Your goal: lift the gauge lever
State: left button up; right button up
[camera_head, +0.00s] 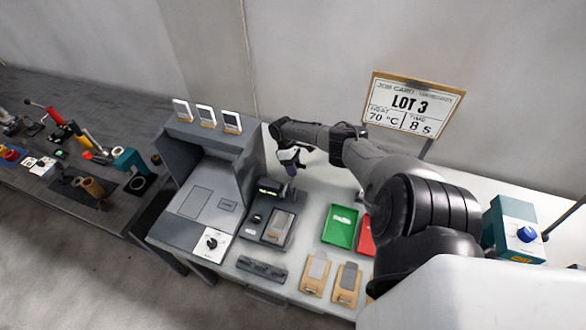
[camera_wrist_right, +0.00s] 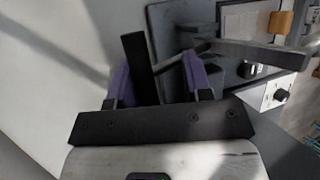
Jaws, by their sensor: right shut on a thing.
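The gauge (camera_head: 254,232) is a dark block with a small lit green display, standing on the white bench just right of the grey box-shaped machine. My right gripper (camera_head: 290,170) reaches down over the back of the gauge, next to the display. In the right wrist view, its purple-padded fingers (camera_wrist_right: 158,82) are shut on a dark bar, the gauge lever (camera_wrist_right: 138,62). The lever is largely hidden by the gripper in the head view, so its angle is hard to tell there. My left gripper is not in view.
The grey machine (camera_head: 195,205) stands left of the gauge. A green tray (camera_head: 340,227) and a partly hidden red tray (camera_head: 366,236) lie to the right. Wooden-based plates (camera_head: 316,273) lie in front. A LOT 3 job card (camera_head: 412,105) stands behind; a teal box (camera_head: 515,232) stands at right.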

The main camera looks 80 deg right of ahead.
jog(key=shift+s+f, duration=0.25)
jog(key=shift+f, duration=0.4)
jog(key=o, duration=0.8)
jog(key=shift+d, duration=0.15)
jog(key=shift+c, duration=0.2)
jog(key=b+v, duration=0.1)
jog(key=v, duration=1.4)
jog(key=shift+w+b, duration=0.2)
jog(key=shift+b, duration=0.2)
